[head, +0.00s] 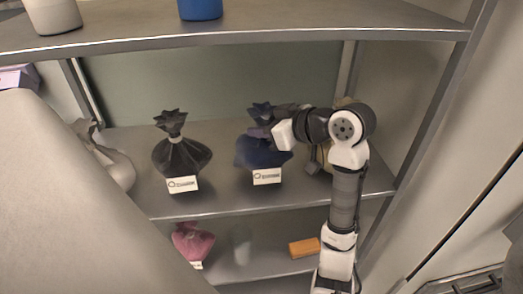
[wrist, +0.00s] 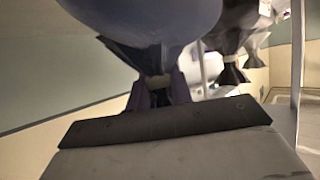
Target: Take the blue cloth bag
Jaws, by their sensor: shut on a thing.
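The dark blue cloth bag (head: 262,156) is on the middle shelf, upright, with a gathered neck, a ruffled top and a white tag (head: 267,177) at its front. My gripper (head: 268,130) reaches it from the right and is shut on its neck, just below the ruffle. In the wrist view the bag's rounded body (wrist: 150,20) fills the top, and its neck sits between my gripper's fingers (wrist: 157,90). My gripper hides part of the neck in the head view. I cannot tell whether the bag's bottom touches the shelf.
A black bag (head: 180,156) stands left of the blue one, and a pale bag (head: 115,168) further left. A yellowish bag (head: 318,158) is partly hidden behind my arm. The upper shelf (head: 300,30) lies above. A pink bag (head: 192,243) and an orange block (head: 304,248) lie below.

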